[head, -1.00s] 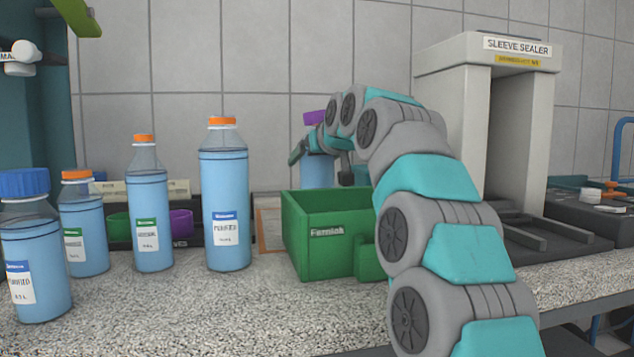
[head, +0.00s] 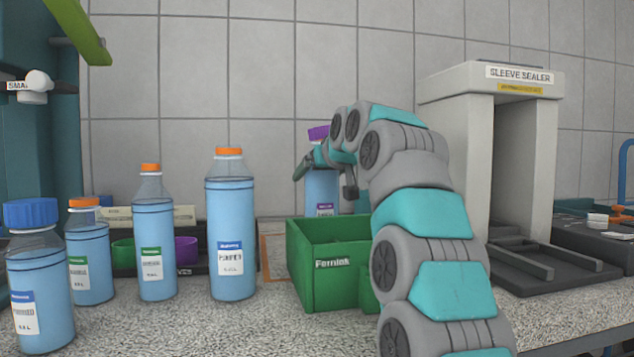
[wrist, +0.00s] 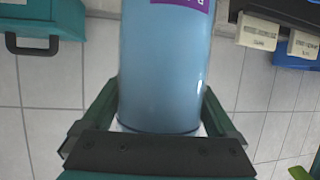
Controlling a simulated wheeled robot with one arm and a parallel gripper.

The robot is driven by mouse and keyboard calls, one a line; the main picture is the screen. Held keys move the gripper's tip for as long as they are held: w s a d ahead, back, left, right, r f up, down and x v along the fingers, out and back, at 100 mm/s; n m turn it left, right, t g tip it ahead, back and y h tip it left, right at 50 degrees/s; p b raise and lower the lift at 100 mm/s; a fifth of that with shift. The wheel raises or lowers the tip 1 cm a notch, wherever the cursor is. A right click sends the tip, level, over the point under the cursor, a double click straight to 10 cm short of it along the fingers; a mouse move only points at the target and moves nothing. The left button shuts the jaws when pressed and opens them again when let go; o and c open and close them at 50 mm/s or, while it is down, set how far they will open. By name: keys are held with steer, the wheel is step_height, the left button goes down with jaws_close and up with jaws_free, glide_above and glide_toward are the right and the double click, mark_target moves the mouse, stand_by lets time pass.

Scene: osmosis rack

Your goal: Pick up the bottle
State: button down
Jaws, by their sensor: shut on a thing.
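The bottle (head: 322,192) is blue with a purple cap and a purple-edged label. It is upright behind the green bin (head: 320,280), whose rim hides its base in the head view. My gripper (head: 326,176) is shut on the bottle, with one dark finger on each side of its body. In the wrist view the blue bottle (wrist: 165,70) fills the space between the two fingers of my gripper (wrist: 160,105), with part of the purple label at the top.
Several blue bottles stand on the speckled counter at left; the orange-capped tall one (head: 231,235) is nearest the bin. A dark tray (head: 205,262) lies behind them. The sleeve sealer (head: 510,170) stands at right. A tiled wall closes off the back.

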mark_target(317, 140)
steer(key=shift+r+p, duration=3.2)
steer(key=shift+r, duration=0.6)
steer(key=shift+f, duration=0.1)
steer(key=shift+f+b, duration=3.75)
steer(key=shift+f, duration=1)
steer(key=shift+r, duration=0.1)
